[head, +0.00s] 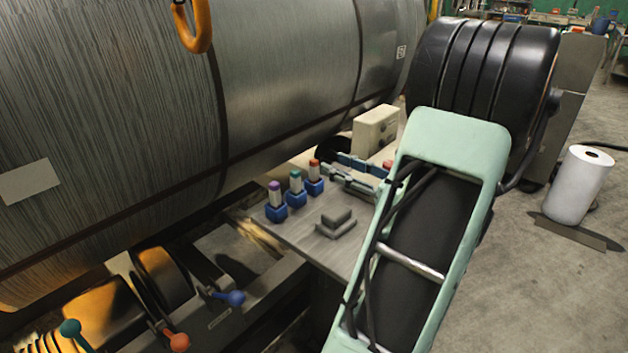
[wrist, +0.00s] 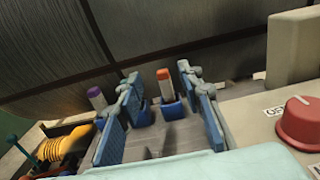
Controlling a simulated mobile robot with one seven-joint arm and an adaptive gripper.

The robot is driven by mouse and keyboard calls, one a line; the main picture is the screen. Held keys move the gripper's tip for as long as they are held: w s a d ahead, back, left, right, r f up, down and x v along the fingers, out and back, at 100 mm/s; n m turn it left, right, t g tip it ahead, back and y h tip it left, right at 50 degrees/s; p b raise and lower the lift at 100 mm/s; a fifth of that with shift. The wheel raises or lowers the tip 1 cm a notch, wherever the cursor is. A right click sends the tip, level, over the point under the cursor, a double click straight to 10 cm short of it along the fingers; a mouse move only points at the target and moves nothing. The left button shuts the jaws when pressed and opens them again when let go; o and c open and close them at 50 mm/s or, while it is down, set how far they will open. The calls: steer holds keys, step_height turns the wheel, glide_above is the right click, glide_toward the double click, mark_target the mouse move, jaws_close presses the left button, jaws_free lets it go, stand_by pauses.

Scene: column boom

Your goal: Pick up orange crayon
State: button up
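The orange crayon (head: 314,168), white-bodied with an orange tip, stands upright in a small blue holder (head: 313,186) on the grey table top. In the wrist view the orange crayon (wrist: 164,84) shows in the gap between my two fingers. My gripper (head: 336,164) is open, with blue pads, and points at the crayon from the right. In the wrist view my gripper (wrist: 157,78) is empty. The crayon appears to be beyond the fingertips or just at them; I cannot tell which.
A green-tipped crayon (head: 295,181) and a purple-tipped crayon (head: 275,193) stand in blue holders to the left. A grey block (head: 336,221) lies in front. A large metal roll (head: 290,70) rises behind. A beige box with a red knob (wrist: 300,122) is close on the right.

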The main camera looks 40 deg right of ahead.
mark_target(317, 165)
step_height(317, 165, down, 2)
steer(key=shift+f, duration=0.2)
steer(key=shift+w+a+r, duration=0.1)
steer(key=shift+w+a, duration=0.05)
steer(key=shift+w, duration=0.9)
steer(key=shift+w+a+b, duration=0.2)
steer(key=shift+w+b, duration=0.5)
steer(key=shift+w, duration=2.05)
jaws_close()
